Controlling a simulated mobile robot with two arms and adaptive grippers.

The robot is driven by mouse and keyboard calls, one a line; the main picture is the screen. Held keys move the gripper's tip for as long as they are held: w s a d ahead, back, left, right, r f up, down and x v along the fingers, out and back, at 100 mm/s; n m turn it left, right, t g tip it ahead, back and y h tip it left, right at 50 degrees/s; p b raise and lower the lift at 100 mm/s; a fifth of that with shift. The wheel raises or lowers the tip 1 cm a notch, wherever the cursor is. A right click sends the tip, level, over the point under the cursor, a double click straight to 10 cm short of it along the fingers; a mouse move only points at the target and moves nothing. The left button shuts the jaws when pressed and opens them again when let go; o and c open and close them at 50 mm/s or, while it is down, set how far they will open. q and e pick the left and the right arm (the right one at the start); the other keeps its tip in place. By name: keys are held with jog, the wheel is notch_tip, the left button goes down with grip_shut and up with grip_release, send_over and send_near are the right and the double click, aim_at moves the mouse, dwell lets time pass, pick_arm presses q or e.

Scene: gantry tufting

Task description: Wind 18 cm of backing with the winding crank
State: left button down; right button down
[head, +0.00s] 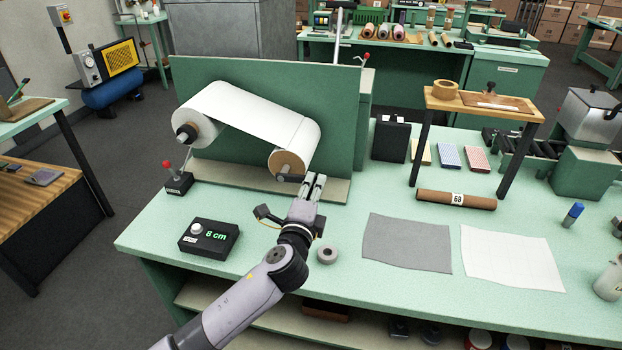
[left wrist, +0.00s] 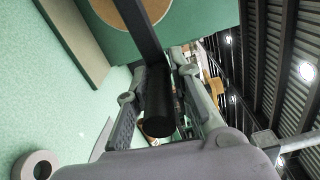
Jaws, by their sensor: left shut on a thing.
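The white backing (head: 250,112) runs from a roll at the left to a take-up roll with a brown core (head: 286,161) on the green upright panel. The black winding crank (head: 290,178) sits at the front of the take-up roll, largely hidden by my gripper in the head view. My left gripper (head: 314,184) is shut on its handle. In the left wrist view the black crank handle (left wrist: 160,102) lies between the two fingers, with the crank arm rising from it. The black counter box (head: 209,238) reads 8 cm. My right gripper is out of view.
A red-knobbed lever (head: 174,182) stands left of the panel. A grey tape ring (head: 327,254), a grey sheet (head: 407,243) and a white sheet (head: 510,258) lie to the right. A brown roll marked 68 (head: 456,200) lies by the wooden shelf (head: 520,113).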

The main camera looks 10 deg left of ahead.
pick_arm(q)
jog(key=a+f+m+p, duration=0.1)
jog(key=a+f+m, duration=0.3)
jog(key=m, duration=0.9)
jog(key=shift+w+a+f, duration=0.15)
jog(key=shift+f, duration=1.6)
jog(key=c, duration=1.7)
grip_release()
jog(key=shift+o, duration=1.1)
jog(key=shift+f, duration=0.25)
